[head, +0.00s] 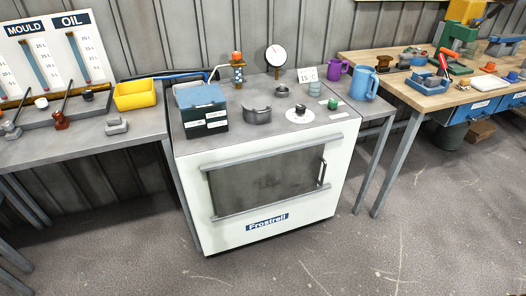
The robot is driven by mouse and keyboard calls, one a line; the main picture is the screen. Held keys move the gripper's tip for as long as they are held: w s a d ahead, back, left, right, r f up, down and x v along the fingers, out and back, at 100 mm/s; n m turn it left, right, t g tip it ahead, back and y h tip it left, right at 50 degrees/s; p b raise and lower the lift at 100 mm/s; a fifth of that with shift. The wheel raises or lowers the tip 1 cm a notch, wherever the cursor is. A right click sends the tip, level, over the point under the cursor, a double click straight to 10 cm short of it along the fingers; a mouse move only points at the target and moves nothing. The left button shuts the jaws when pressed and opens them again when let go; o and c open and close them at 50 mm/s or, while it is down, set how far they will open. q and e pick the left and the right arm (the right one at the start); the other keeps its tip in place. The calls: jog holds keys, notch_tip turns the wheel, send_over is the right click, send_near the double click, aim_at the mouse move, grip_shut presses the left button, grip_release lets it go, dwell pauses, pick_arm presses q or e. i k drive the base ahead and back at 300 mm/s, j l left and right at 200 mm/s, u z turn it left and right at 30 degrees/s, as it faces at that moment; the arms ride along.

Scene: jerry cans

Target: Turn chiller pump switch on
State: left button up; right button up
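The white chiller cabinet (330,190), labelled "Frostroll", stands in the middle of the head view with its windowed front door shut. On its grey top, a dark knob on a white round plate (299,117) sits near the front right. I cannot tell whether this is the pump switch or which way it is set. A dark box with a blue lid and white labels (203,108) sits at the top's left; no switch lever on it can be made out. Neither of my grippers is in view.
A grey metal ring or pot (257,114), a dial gauge (276,55) and an orange-topped fitting (238,67) stand on the chiller. A blue jug (364,84) and purple mug (335,70) are at right. A yellow bin (134,95) is on the left bench. The front floor is clear.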

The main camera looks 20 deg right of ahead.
aim_at(333, 103)
jog(key=i+z, duration=0.1)
jog(key=z, duration=0.55)
jog(key=l, duration=0.1)
